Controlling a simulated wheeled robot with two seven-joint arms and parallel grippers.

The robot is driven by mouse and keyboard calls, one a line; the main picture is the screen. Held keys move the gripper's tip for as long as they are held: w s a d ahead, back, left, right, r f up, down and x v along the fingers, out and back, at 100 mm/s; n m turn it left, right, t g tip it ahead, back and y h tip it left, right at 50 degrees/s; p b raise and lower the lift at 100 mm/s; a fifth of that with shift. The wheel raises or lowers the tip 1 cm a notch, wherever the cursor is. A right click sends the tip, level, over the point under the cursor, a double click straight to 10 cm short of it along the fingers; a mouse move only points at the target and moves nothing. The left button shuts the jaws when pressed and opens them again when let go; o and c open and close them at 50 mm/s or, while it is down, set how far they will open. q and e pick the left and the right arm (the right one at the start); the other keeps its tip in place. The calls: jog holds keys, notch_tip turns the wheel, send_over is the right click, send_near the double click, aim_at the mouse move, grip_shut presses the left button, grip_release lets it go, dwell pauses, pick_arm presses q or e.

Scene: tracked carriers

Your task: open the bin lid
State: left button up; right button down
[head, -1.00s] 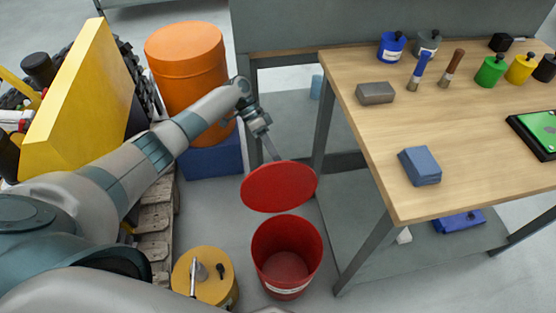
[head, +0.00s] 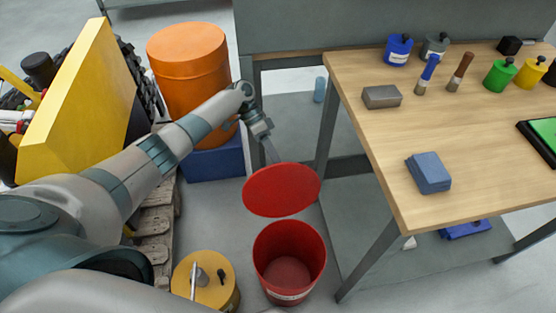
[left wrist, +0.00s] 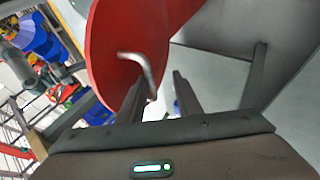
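The red bin (head: 272,278) stands on the floor left of the workbench, with its mouth uncovered and its empty-looking inside in view. Its round red lid (head: 282,190) is raised above the far side of the bin. My left gripper (head: 272,152) is at the far side of the lid, its tips partly hidden by it. In the left wrist view the lid (left wrist: 101,62) shows a bent metal handle (left wrist: 138,62). The handle's lower end lies by the fingertips of my left gripper (left wrist: 158,85), which stand apart. My right gripper is out of view.
The wooden workbench (head: 400,150) with brushes, jars and blocks stands to the right. An orange drum (head: 190,70) on a blue base and a yellow-topped canister (head: 205,275) are on the left. A pallet (head: 155,222) lies beside my left arm.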

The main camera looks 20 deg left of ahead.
pick_arm(q)
jog(key=shift+w+r, duration=0.1)
jog(key=shift+r, duration=0.2)
jog(key=v, duration=0.7)
jog(key=shift+r, duration=0.2)
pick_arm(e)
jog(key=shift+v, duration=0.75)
pick_arm(q)
jog(key=shift+a+r, duration=0.1)
jog(key=shift+a, duration=0.05)
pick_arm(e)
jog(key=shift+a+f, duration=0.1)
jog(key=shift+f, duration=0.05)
